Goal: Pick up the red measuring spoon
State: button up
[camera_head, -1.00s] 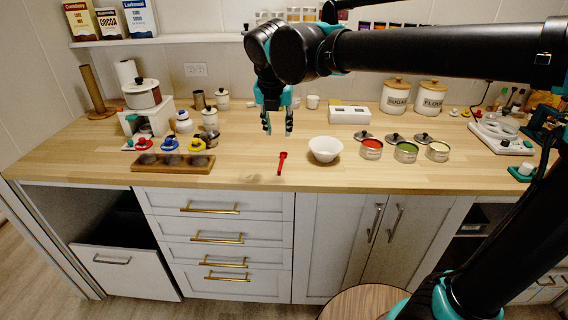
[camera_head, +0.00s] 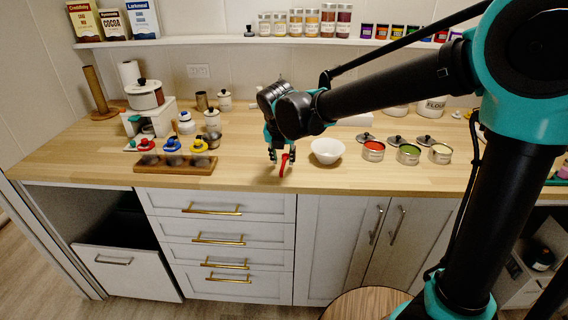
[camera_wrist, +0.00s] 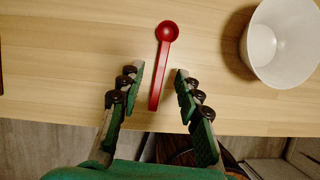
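The red measuring spoon (camera_wrist: 161,66) lies flat on the wooden counter in the wrist view, its round bowl pointing away and its handle toward me. My gripper (camera_wrist: 157,78) is open, with one finger on each side of the handle and a clear gap to both. In the head view my gripper (camera_head: 279,158) hangs low over the front part of the counter, and the red spoon (camera_head: 284,164) shows partly beside its fingers. Its exact height above the spoon is hard to tell.
A white bowl (camera_wrist: 283,42) stands close on the right of the spoon. Tins with red (camera_head: 373,150), green and cream contents sit further right. A wooden block with cups (camera_head: 176,165) lies to the left. The counter's front edge is near the gripper.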

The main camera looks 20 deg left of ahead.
jog(key=shift+x, duration=0.95)
grip_shut()
